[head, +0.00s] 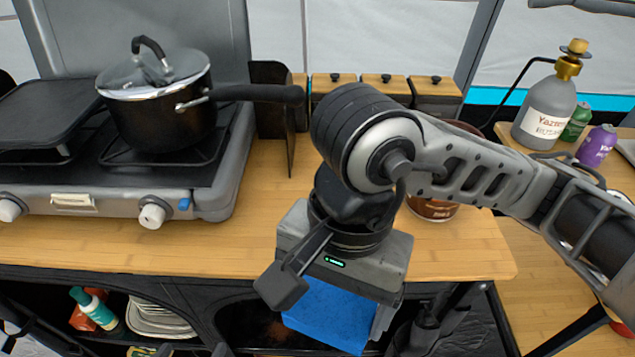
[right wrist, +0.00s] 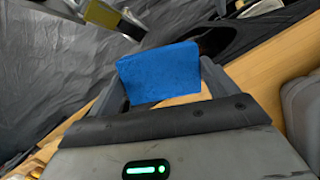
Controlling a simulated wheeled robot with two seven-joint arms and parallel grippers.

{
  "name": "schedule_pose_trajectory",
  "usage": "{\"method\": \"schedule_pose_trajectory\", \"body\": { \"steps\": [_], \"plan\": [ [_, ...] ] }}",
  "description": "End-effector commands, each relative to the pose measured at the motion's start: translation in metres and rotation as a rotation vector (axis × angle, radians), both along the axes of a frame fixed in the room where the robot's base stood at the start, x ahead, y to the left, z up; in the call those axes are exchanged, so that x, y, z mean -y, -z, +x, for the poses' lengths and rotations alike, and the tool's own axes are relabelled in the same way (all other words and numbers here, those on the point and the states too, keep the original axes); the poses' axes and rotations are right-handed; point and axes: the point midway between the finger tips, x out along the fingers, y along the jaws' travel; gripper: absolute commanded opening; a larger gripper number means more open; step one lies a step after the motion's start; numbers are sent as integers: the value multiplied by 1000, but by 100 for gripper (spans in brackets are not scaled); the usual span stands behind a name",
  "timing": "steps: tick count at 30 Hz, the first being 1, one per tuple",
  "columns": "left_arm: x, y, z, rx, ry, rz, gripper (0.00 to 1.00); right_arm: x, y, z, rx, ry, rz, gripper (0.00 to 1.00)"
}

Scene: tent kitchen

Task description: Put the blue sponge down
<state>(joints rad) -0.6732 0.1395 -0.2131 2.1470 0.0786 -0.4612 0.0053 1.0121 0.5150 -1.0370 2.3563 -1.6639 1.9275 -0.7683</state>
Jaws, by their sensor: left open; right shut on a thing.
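The blue sponge (head: 328,316) is held in my right gripper (head: 338,310), in front of the wooden counter's front edge in the head view. The right wrist view shows the sponge (right wrist: 158,73) between the two fingers of my right gripper (right wrist: 165,85), which is shut on it. The sponge hangs below the gripper body, and its upper part is hidden in the head view. Only what look like the fingertips of my left gripper (head: 192,350) show at the bottom edge of the head view, apart and empty.
The wooden counter (head: 190,250) has bare room left of my right arm. A stove (head: 215,190) with a lidded pot (head: 160,110) stands at the left. Wooden boxes (head: 385,88) line the back. A grey bottle (head: 545,112) stands at the right. Shelves with plates (head: 160,318) are below.

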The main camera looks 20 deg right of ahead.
Motion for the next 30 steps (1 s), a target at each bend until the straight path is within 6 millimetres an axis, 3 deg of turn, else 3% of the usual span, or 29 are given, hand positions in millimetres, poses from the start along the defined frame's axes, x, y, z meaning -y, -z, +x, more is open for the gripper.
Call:
{"method": "schedule_pose_trajectory", "body": {
  "steps": [5,18,24,30],
  "plan": [
    [-1,-5,-4,-12,1,10,77,10,-3,33,-4,22,-1,61],
    [-4,-9,-10,-40,11,52,77,42,-3,144,-4,16,-1,61],
    [-5,-7,-9,-44,16,66,77,48,-1,168,-2,11,0,61],
    [-6,-11,-9,-43,18,71,77,49,14,168,-6,9,0,61]
  ]
}}
